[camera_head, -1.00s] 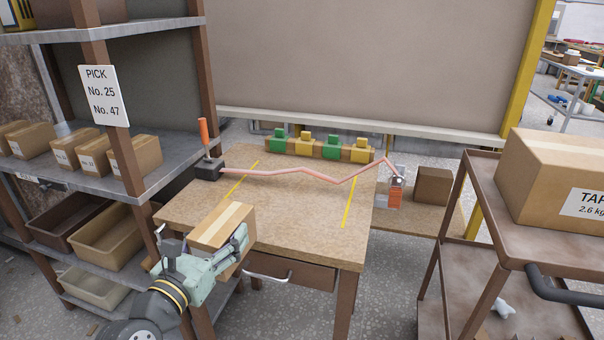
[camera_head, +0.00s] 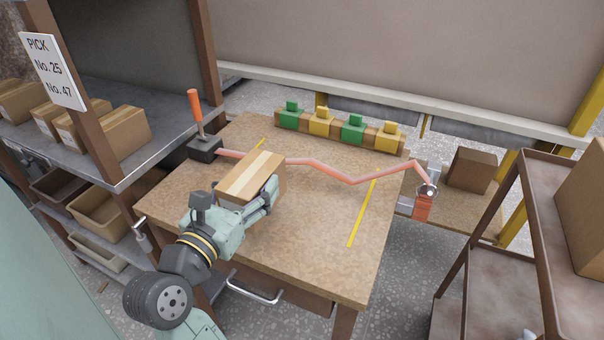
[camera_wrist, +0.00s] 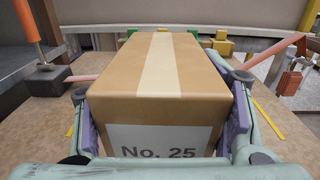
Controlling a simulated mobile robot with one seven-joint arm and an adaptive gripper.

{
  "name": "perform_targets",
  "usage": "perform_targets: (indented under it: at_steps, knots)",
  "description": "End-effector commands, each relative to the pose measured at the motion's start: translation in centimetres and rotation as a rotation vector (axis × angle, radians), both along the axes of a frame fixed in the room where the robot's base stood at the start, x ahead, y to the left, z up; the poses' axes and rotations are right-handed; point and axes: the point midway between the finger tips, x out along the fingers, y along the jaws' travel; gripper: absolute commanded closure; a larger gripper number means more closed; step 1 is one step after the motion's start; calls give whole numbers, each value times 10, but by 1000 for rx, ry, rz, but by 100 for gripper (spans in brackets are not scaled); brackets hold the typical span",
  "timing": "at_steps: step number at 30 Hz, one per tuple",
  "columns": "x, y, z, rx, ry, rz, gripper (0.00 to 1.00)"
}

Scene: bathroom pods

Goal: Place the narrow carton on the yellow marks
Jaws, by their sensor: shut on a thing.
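The narrow carton (camera_head: 252,177) is brown with a pale tape strip along its top. My gripper (camera_head: 238,203) is shut on its two long sides and holds it over the left part of the wooden table (camera_head: 300,262). In the wrist view the carton (camera_wrist: 158,75) sits between my two finger pads, its label reading "No. 25". The right yellow mark (camera_head: 362,212) is a stripe on the tabletop, clear of the carton. The left yellow mark (camera_head: 260,144) shows only at its far end; the carton and my arm hide the rest. Whether the carton touches the tabletop I cannot tell.
A pink jointed bar (camera_head: 350,180) crosses the table behind the carton, from a dark block with an orange handle (camera_head: 204,146) to an orange fitting (camera_head: 423,205). Green and yellow blocks (camera_head: 338,128) line the back edge. Shelves stand left, a cart (camera_head: 495,240) right.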

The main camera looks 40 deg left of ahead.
Motion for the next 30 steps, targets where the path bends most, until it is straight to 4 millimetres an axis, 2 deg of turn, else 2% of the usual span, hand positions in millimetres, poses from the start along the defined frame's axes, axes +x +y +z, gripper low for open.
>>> perform_targets:
  at_steps: [1,6,11,16,17,18,27,30]
  knots:
    - [3,-11,7,-2,-1,-1,82]
    - [7,-33,6,0,0,6,82]
    - [14,-35,-1,7,-1,5,82]
    - [32,-24,-7,12,-3,7,82]
    - [40,-19,2,3,-2,4,82]
    - [50,-13,2,-1,0,3,82]
    - [114,30,-4,0,0,6,82]
    - [130,40,-7,2,0,6,82]
